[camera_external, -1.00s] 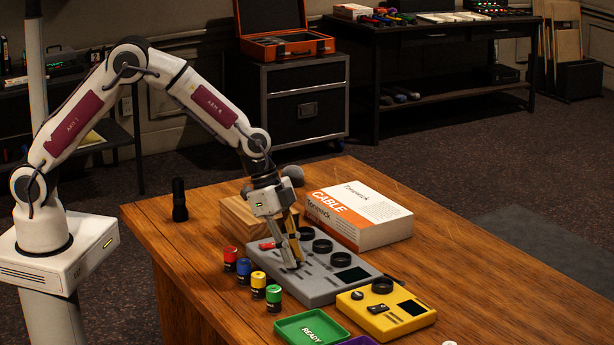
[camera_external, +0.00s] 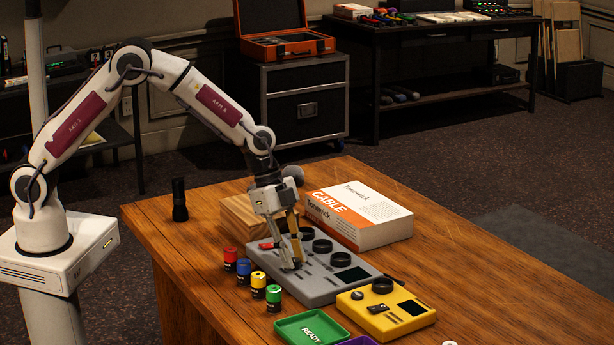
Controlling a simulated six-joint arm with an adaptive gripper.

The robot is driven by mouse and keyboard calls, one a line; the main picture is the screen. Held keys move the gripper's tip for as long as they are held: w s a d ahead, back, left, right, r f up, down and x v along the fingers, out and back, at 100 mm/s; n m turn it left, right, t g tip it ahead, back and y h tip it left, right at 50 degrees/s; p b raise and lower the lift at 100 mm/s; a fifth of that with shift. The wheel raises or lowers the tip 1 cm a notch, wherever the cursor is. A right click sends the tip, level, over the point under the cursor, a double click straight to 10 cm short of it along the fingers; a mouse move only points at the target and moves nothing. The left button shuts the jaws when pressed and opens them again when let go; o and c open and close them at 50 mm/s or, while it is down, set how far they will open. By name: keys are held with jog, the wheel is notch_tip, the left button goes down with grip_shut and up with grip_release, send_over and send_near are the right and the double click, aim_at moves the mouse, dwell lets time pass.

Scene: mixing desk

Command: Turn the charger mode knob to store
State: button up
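A grey charger unit (camera_external: 318,292) lies on the wooden desk, with black round rings, slots and a dark screen on its top. My gripper (camera_external: 292,267) points down at the front-left part of this unit, with its fingertips at or just above the panel. A small dark part shows at the fingertips; it may be the mode knob, but the fingers largely hide it. I cannot tell whether the fingers are closed on it. The knob's pointer and the mode labels are not readable.
A yellow unit (camera_external: 390,322) and a green tray (camera_external: 290,330) are in front. A black cylinder (camera_external: 179,200) stands at the far left.

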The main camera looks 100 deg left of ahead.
jog(key=shift+o, duration=0.5)
jog(key=shift+r, duration=0.15)
jog(key=shift+s+a+r, duration=0.1)
jog(key=shift+s+r, duration=0.05)
jog(key=shift+r, duration=0.3)
jog(key=v, duration=1)
jog(key=shift+s+r, duration=0.2)
jog(key=shift+r, duration=0.15)
jog(key=shift+n, duration=0.4)
